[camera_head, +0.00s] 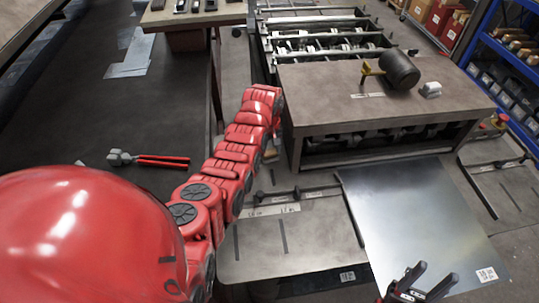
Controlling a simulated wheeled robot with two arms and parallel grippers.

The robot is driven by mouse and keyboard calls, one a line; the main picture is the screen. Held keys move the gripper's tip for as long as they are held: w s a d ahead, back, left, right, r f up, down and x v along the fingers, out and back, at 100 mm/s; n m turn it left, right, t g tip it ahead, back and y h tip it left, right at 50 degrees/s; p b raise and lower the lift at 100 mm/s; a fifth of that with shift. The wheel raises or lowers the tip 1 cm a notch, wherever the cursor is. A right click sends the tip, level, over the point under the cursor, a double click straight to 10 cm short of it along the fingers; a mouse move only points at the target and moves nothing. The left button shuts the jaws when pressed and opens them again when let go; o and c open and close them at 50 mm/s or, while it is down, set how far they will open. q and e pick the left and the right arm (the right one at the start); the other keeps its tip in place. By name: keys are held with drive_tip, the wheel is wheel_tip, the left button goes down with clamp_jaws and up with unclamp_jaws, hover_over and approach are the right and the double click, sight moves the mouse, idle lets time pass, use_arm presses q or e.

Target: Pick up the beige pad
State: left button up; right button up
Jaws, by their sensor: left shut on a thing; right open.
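My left arm comes in from the lower left and reaches toward the front left corner of the brown-topped machine table. The jaws of my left gripper are hidden behind the red links, so what is between them cannot be seen. My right gripper (416,286) is at the bottom edge, open and empty, its dark fingers over the metal sheet. I cannot clearly make out the beige pad; a small pale patch (270,153) beside the end of the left arm is too small to identify.
A dark mallet (399,71) lies on the machine table (330,94). A shiny metal sheet (410,215) lies in front of it. A red-handled tool (150,159) lies on the dark bench (70,125) at left. Blue shelving (500,50) stands at right.

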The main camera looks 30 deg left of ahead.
use_arm(q)
drive_tip(key=shift+r, duration=0.2)
drive_tip(key=shift+r+b, duration=0.45)
drive_tip(key=shift+r, duration=0.1)
wheel_tip(320, 180, up, 3)
drive_tip(key=shift+w+f+b, duration=0.1)
drive_tip(key=shift+f+b, duration=0.1)
drive_tip(key=shift+b, duration=0.5)
wheel_tip(320, 180, up, 11)
drive_tip(key=p, duration=0.4)
wheel_tip(320, 180, up, 13)
drive_tip(key=b, duration=0.4)
hover_over(269, 150)
drive_tip(key=o, duration=0.8)
drive_tip(key=c, duration=0.6)
